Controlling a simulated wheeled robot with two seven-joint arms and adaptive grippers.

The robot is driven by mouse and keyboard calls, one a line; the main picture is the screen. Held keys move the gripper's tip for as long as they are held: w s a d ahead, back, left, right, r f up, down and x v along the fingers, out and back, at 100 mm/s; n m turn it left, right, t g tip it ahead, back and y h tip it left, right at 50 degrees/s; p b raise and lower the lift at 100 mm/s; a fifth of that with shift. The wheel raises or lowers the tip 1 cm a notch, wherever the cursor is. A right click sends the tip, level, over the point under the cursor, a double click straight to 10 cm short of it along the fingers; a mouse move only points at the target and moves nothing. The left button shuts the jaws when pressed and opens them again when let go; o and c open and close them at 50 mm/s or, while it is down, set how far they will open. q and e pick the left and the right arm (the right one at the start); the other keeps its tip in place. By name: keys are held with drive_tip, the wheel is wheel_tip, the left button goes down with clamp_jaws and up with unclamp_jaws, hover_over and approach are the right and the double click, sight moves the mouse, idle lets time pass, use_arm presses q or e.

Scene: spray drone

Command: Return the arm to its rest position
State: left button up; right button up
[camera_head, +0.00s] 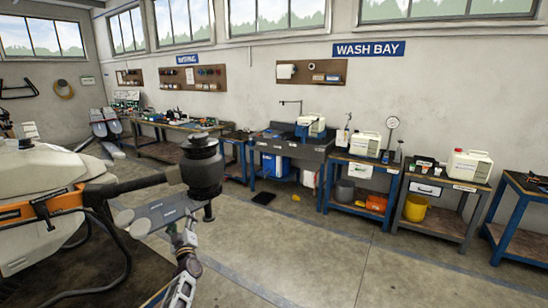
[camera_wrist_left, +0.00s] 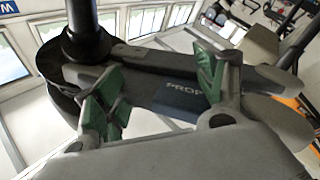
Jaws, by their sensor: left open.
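My left gripper (camera_head: 180,234) is at the lower left of the head view, just below a grey folded propeller (camera_head: 155,214). In the left wrist view my left gripper (camera_wrist_left: 160,88) has its two green-padded fingers spread apart. The propeller (camera_wrist_left: 178,92), with lettering starting "PROP", shows between and beyond the fingers; I cannot tell whether they touch it. The propeller sits by a black motor (camera_head: 202,170) at the end of the spray drone's dark arm. The drone's pale body (camera_head: 35,170) with an orange band fills the left edge. My right gripper is not in view.
A sink bench (camera_head: 290,150), a blue-framed table (camera_head: 362,182) with a white jug, and further tables line the wall under the "WASH BAY" sign (camera_head: 368,49). A yellow bucket (camera_head: 415,208) stands on a lower shelf. The floor (camera_head: 310,250) in the middle is mostly clear.

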use_arm(q)
drive_tip(key=s+d+f+m+g+h, duration=0.1)
drive_tip(key=s+d+f+m+h, duration=0.15)
drive_tip(key=f, duration=0.65)
drive_tip(key=s+d+f+m+g+h, duration=0.15)
drive_tip(key=s+f, duration=0.25)
drive_tip(key=f, duration=0.5)
drive_tip(key=s+d+f+m+g+h, duration=0.1)
drive_tip(key=s+d+f+m+h, duration=0.15)
drive_tip(key=f, duration=0.65)
drive_tip(key=s+d+f+m+g+h, duration=0.1)
drive_tip(key=s+d+f+g, duration=0.1)
drive_tip(key=s+f, duration=0.7)
drive_tip(key=s+d+f+m+g+h, duration=0.1)
drive_tip(key=s+d+f+m+g, duration=0.15)
drive_tip(key=s+f, duration=0.7)
drive_tip(key=s+f+m+g+b, duration=0.1)
drive_tip(key=s+f+g, duration=0.2)
drive_tip(key=s+f, duration=0.65)
drive_tip(key=s+f+m+g, duration=0.1)
drive_tip(key=s+f+g, duration=0.2)
drive_tip(key=s+f, duration=0.7)
drive_tip(key=s+f+m+g, duration=0.1)
drive_tip(key=s+g, duration=0.3)
drive_tip(key=s, duration=2.4)
drive_tip(key=shift+f+m+g, duration=0.3)
drive_tip(key=shift+f+m, duration=0.1)
drive_tip(key=shift+f, duration=0.5)
drive_tip(key=shift+a, duration=0.15)
